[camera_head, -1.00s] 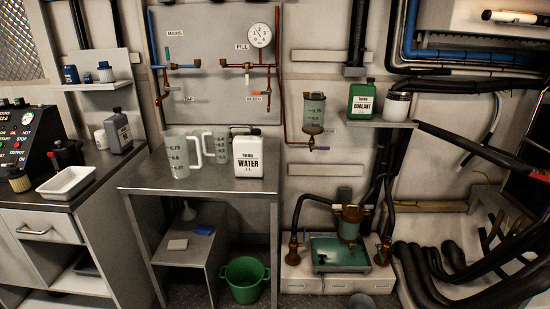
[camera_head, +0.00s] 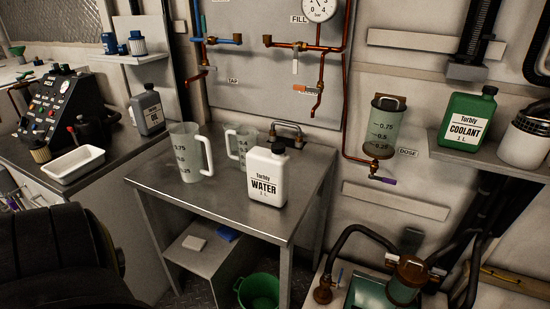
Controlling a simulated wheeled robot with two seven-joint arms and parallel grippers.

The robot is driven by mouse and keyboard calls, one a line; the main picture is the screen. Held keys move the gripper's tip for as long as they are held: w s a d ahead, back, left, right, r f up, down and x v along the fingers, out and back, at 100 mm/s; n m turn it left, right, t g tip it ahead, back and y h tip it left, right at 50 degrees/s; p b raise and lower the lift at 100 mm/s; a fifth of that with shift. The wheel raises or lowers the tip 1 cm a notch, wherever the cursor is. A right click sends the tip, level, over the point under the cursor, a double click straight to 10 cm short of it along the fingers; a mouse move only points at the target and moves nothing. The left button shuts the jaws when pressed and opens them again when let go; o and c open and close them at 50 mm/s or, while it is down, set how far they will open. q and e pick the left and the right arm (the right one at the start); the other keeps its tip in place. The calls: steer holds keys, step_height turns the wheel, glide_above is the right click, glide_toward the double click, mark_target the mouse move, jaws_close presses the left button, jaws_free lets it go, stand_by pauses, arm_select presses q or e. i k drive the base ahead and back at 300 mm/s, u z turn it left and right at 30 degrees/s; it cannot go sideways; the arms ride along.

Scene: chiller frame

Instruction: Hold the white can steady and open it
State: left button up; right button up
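The white can (camera_head: 268,178), labelled "Turbly WATER 1 L", stands upright on the metal table (camera_head: 240,214), near its right side. Its dark cap (camera_head: 279,147) is on top. Nothing touches the can. Neither gripper is in view. A dark, rounded shape at the lower left corner hides part of the counter front; I cannot tell for certain what it is.
Two clear measuring jugs (camera_head: 187,152) (camera_head: 240,146) stand left of and behind the can. A metal tap or handle (camera_head: 287,130) is behind it. A green coolant can (camera_head: 466,122) stands on a shelf at right. The table's front is clear.

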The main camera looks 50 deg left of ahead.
mark_target(267, 173)
steer(key=u, duration=0.9)
steer(key=i, duration=0.85)
steer(key=u, duration=1)
